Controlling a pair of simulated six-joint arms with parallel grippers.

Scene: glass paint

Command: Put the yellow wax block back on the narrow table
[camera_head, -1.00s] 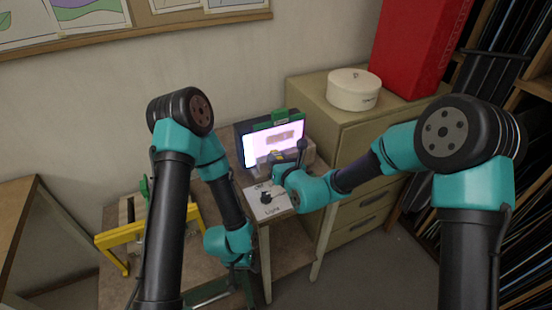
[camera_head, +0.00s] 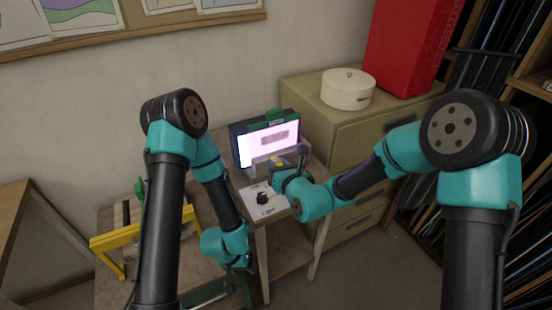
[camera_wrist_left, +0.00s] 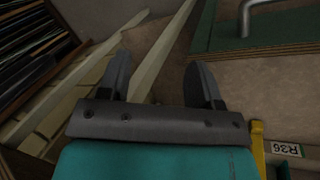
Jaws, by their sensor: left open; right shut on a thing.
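My right gripper (camera_head: 280,171) is at the small narrow table (camera_head: 261,214), in front of the lit panel (camera_head: 270,144). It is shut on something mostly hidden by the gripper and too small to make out. A small yellow patch (camera_head: 277,162) shows at its tip; I cannot tell whether this is the wax block. My left gripper is low, near the workbench at the left; its fingers are hard to see in the head view. In the left wrist view the left gripper (camera_wrist_left: 160,84) is open and empty, with its two dark fingers apart.
A panel with a black knob, marked Light (camera_head: 262,199), is on the narrow table's front. A yellow frame (camera_head: 116,238) stands on the workbench at left. A drawer cabinet (camera_head: 352,137) with a round white box (camera_head: 348,89) stands right of the table.

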